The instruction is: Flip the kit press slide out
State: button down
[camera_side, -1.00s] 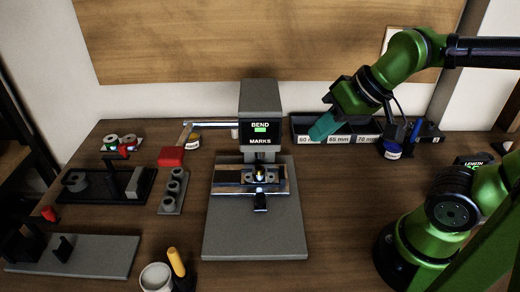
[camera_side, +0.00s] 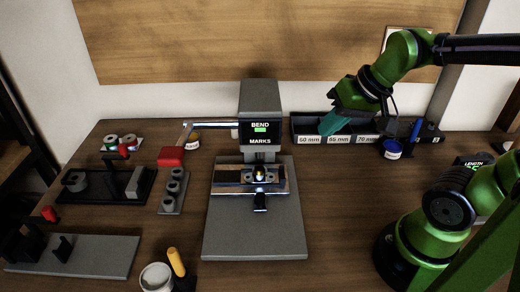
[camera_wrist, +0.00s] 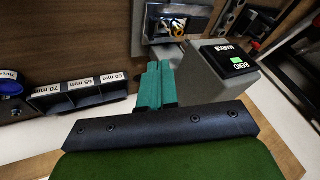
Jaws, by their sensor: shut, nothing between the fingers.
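The press (camera_side: 260,110) stands mid-table on a grey base plate (camera_side: 255,235), with a "BEND MARKS" display lit green. Its metal slide (camera_side: 225,189) lies across the front under the press head, with a dark knob (camera_side: 260,208) at the front and a small yellow-and-metal piece (camera_side: 260,174) on it. In the wrist view the slide (camera_wrist: 153,27) is at the top and the press head (camera_wrist: 222,62) at the right. My gripper (camera_side: 325,130) has teal fingers, shut and empty. It is right of the press, above the front of the labelled bin, apart from the slide.
A black bin (camera_side: 338,139) labelled 60, 65 and 70 mm stands behind right. A red-ended lever (camera_side: 171,156) extends left from the press. A blue-labelled jar (camera_side: 391,148) is at right; a white cup (camera_side: 156,277) and yellow-handled tool (camera_side: 176,262) are front left.

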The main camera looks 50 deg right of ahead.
jog(key=w+d+f+n+g+y, duration=0.1)
jog(key=w+d+f+n+g, duration=0.25)
jog(key=w+d+f, duration=0.2)
jog(key=n+g+y, duration=0.3)
jog(key=n, duration=0.3)
send_near(287, 177)
notch_tip(287, 177, up, 2)
jog(key=s+d, duration=0.1)
jog(key=d, duration=0.1)
jog(key=shift+w+a+r+n+y, duration=0.1)
jog(key=shift+w+r+n+y, duration=0.15)
jog(key=shift+n, duration=0.75)
jog(key=shift+w+a+r+n+y, duration=0.15)
jog(key=shift+w+r+n+y, duration=0.15)
jog(key=shift+n, duration=0.65)
jog(key=shift+w+a+r+n+y, duration=0.1)
jog(key=shift+r+n+y, duration=0.2)
jog(key=shift+n, duration=0.7)
jog(key=shift+f, duration=0.15)
jog(key=x, duration=1)
jog(key=shift+s, duration=0.1)
